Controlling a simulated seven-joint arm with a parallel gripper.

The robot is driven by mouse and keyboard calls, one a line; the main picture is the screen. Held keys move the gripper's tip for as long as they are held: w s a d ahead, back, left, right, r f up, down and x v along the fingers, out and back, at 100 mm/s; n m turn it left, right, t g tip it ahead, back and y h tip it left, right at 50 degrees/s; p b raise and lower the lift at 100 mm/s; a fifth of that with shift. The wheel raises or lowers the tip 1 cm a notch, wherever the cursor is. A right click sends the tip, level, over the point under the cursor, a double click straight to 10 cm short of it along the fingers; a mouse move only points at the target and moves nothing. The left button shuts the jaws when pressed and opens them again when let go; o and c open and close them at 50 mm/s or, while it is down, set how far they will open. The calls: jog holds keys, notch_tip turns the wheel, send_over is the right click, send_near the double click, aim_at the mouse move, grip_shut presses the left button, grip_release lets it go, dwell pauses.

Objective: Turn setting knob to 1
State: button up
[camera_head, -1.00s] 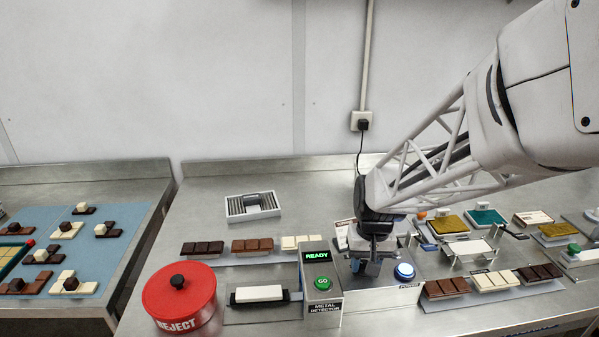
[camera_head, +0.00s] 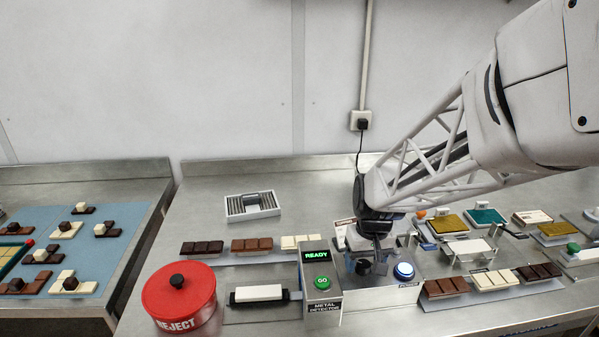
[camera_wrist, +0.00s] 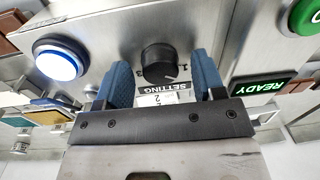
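The black setting knob (camera_wrist: 159,63) shows clearly in the wrist view, on a metal panel above the SETTING label (camera_wrist: 165,86), which appears upside down. A pale pointer line on the knob points toward the lower right of that view; which number it marks I cannot tell. The knob also shows in the head view (camera_head: 364,267), left of the blue-ringed button. My gripper (camera_wrist: 161,68) is open. Its two blue fingers lie left and right of the knob in the wrist view, apart from it. In the head view my gripper (camera_head: 377,245) is just above the knob.
The blue-ringed white button (camera_head: 404,271) is close to the right of the knob. The metal detector box (camera_head: 321,285), reading READY with a green GO button, stands to the left. Chocolate bars (camera_head: 495,281) lie to the right. The red reject bin (camera_head: 179,295) is at front left.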

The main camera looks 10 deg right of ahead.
aim_at(366, 264)
jog(key=shift+r, duration=0.1)
jog(key=shift+d+r, duration=0.2)
jog(key=shift+r, duration=3.6)
jog(key=shift+s, duration=0.1)
jog(key=s+a+r+t, duration=0.1)
jog(key=s+r, duration=0.1)
jog(key=s, duration=0.7)
jog(key=s+a+r+t, duration=0.1)
jog(key=s+r, duration=0.1)
jog(key=s, duration=0.6)
jog(key=shift+s+a+r+m+t+h, duration=0.3)
jog(key=shift+s+r+m+h, duration=0.05)
jog(key=shift+r+m+h, duration=0.05)
